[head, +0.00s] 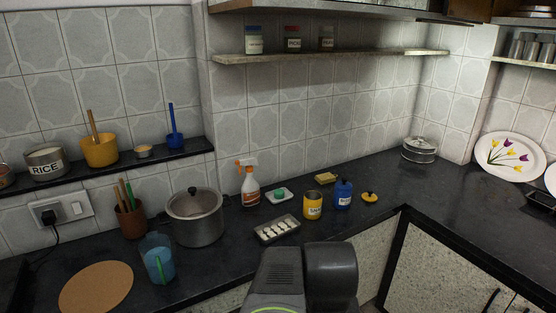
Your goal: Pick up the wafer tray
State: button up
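A shallow grey metal tray (261,237) holding several small pale pieces in rows lies on the dark counter, near its front edge at mid-picture. It looks like the wafer tray, but no label shows on it. A part of my arm rises from the bottom of the head view, just below and to the right of the tray in the picture. My gripper's fingers do not show. Nothing covers the tray.
Around the tray stand a lidded steel pot (194,222), a spray bottle (250,187), a green item on a white dish (279,196), a yellow jar (313,206) and a blue jar (343,195). A yellow lid (370,197) lies farther right. The counter right of it is mostly clear.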

aim_at(270, 232)
jog(key=i+u, duration=0.35)
jog(key=i+l+u, duration=0.1)
jog(key=i+u, duration=0.3)
jog(key=i, duration=0.1)
